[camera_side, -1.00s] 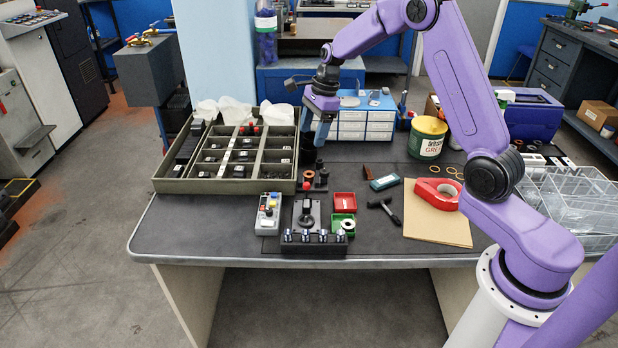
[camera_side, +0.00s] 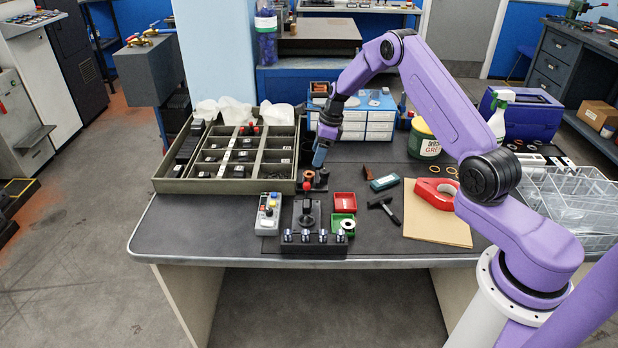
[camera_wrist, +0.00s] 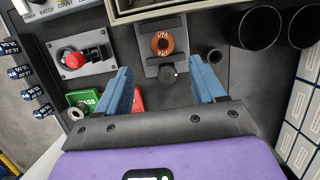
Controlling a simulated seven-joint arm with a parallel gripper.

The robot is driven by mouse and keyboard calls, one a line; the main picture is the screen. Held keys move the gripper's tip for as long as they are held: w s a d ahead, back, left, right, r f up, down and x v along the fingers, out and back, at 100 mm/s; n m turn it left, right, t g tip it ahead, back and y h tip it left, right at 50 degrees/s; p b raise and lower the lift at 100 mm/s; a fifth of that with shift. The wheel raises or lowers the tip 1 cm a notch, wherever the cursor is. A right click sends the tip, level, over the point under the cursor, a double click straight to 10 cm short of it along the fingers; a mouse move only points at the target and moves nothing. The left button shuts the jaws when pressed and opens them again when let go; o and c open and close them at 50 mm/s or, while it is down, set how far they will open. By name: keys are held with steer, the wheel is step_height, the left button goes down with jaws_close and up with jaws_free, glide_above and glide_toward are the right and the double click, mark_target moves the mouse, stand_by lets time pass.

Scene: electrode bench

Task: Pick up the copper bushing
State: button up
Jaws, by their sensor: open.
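The copper bushing (camera_wrist: 162,43) is an orange-brown ring with dark lettering, on a grey plate (camera_wrist: 150,64) in the wrist view. In the side view the copper bushing (camera_side: 309,176) is small, at the right end of the divided tray. My gripper (camera_wrist: 163,78) has two blue fingers, spread apart with nothing between them. In the wrist view the bushing lies beyond the fingertips, between their lines. In the side view my gripper (camera_side: 319,163) hangs just above and right of the bushing. The exact height gap cannot be told.
A dark cylinder (camera_wrist: 210,55) stands right of the plate, near the right finger. A fixture with a red knob (camera_wrist: 73,59) is on the left. The divided tray (camera_side: 225,186) is left.

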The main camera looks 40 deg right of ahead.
mark_target(309, 177)
steer(key=shift+w+x, duration=0.15)
steer(key=shift+x, duration=1.85)
steer(key=shift+w+x, duration=0.15)
steer(key=shift+x, duration=1.85)
steer(key=c, duration=1.2)
steer(key=shift+o, duration=0.2)
steer(key=shift+r, duration=0.1)
